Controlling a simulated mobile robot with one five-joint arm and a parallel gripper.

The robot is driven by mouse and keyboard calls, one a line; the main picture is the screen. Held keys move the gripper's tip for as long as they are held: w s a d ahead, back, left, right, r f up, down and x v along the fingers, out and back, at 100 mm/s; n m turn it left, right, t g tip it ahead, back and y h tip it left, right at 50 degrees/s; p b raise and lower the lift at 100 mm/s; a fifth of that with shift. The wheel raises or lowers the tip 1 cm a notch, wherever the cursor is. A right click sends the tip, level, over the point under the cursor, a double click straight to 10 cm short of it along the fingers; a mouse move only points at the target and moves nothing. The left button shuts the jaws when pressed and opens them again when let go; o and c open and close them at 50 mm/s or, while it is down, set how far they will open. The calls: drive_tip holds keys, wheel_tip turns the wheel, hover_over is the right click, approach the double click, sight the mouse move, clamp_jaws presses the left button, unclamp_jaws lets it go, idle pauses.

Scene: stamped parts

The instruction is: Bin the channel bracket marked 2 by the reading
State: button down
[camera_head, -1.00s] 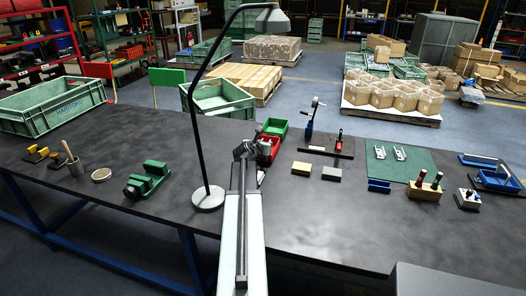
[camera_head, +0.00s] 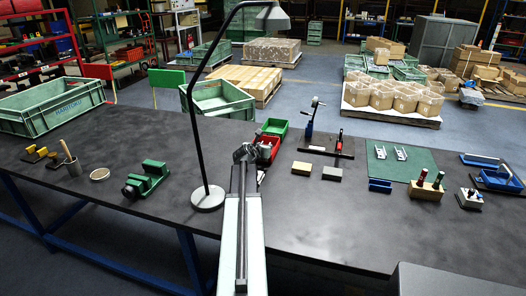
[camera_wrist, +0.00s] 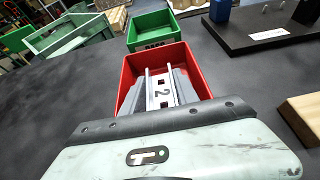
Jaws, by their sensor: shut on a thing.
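The channel bracket marked 2 (camera_wrist: 161,92) is a pale metal channel with a black 2 on its web. My gripper (camera_wrist: 158,86) is shut on it, with a dark jaw along each side. In the wrist view the bracket shows against the inside of the red bin (camera_wrist: 199,62); whether it touches the floor of the bin I cannot tell. In the head view my gripper (camera_head: 245,152) is at the left side of the red bin (camera_head: 275,146) and hides part of it; the bracket is not clear there. A green bin (camera_wrist: 150,20) stands just behind the red one.
A lamp (camera_head: 208,196) stands left of my arm. Right of the bins are a black plate with a fixture (camera_head: 318,150), a tan block (camera_head: 301,168) and a grey block (camera_head: 331,174). Two more brackets (camera_head: 380,152) lie on a green mat (camera_head: 418,168). A green vise (camera_head: 150,178) is at left.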

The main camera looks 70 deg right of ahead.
drive_tip(key=shift+f, duration=0.1)
drive_tip(key=c, duration=0.9)
unclamp_jaws()
drive_tip(key=shift+o, duration=0.2)
drive_tip(key=p+v, duration=0.2)
drive_tip(key=v, duration=0.5)
drive_tip(key=shift+a+p, duration=0.4)
